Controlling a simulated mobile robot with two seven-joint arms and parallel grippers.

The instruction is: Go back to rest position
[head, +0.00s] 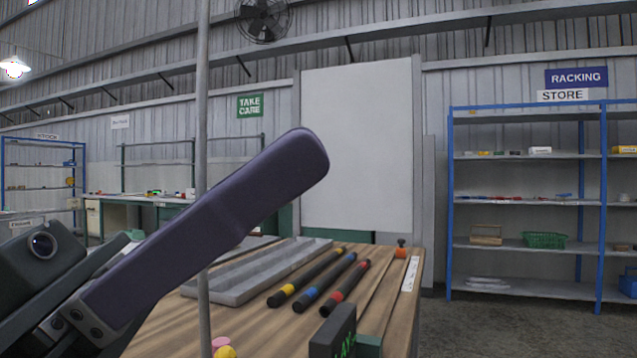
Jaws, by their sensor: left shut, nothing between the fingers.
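My left gripper (303,160) reaches in from the lower left, large and close to the camera. Its long purple-grey finger points up and to the right, above the workbench, and the gripper is shut and empty. Three black hoses lie side by side on the wooden bench top (388,290): one with yellow bands (305,277), one with blue bands (325,282), one with red bands (345,288). The gripper touches none of them in this view. My right gripper is not in view.
A grey channelled tray (262,280) lies left of the hoses, partly behind my gripper. A thin upright pole (203,60) stands at the left. A dark block with green lettering (333,335) stands at the front edge. A blue shelf rack (520,245) stands at the right.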

